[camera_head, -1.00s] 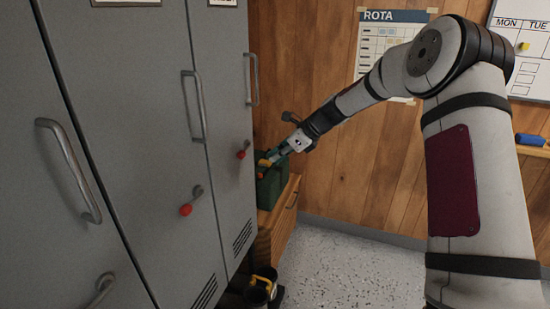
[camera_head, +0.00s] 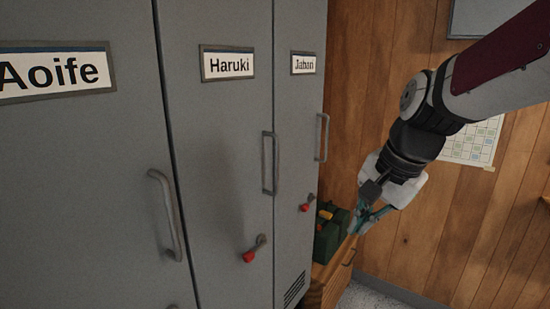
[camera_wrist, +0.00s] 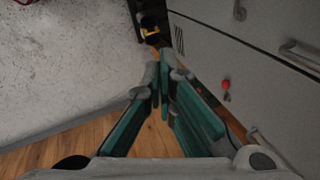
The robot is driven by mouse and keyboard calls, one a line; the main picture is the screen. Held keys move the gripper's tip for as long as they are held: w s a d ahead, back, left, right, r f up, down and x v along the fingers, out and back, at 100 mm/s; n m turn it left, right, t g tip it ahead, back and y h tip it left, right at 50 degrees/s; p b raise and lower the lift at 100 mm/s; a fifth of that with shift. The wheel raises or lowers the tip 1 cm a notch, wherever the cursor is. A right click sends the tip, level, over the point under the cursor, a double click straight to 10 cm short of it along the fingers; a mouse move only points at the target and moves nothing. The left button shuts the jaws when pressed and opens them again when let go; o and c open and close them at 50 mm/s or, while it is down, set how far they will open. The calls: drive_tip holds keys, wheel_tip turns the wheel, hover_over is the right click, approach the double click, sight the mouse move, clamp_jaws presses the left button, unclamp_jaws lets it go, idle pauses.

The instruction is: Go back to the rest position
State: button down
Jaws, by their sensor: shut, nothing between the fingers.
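My gripper (camera_head: 362,222) is at the right in the head view, to the right of the lockers and in front of the wooden wall. It points down and left, and its teal fingers are together with nothing between them. In the wrist view the gripper (camera_wrist: 159,72) has its fingertips close together, over the floor and locker side. In the head view the gripper appears beside a green box (camera_head: 326,240); I cannot tell how far apart they are.
Grey lockers (camera_head: 225,160) labelled Aoife, Haruki and Jabari fill the left, with handles and red-tagged keys (camera_head: 249,256) sticking out. A low wooden cabinet (camera_head: 335,277) stands beyond. Speckled floor (camera_wrist: 60,60) is open in the wrist view. A paper chart (camera_head: 475,143) hangs on the wall.

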drive_tip(key=s+d+r+n+h+p, duration=0.1)
drive_tip(key=s+n, duration=0.8)
drive_tip(key=s, duration=1.3)
drive_tip(key=shift+d+r+n+t+h+p, duration=0.25)
drive_tip(key=shift+d+t+h+p, duration=0.2)
drive_tip(key=shift+d+p, duration=0.6)
drive_tip(key=shift+d, duration=0.2)
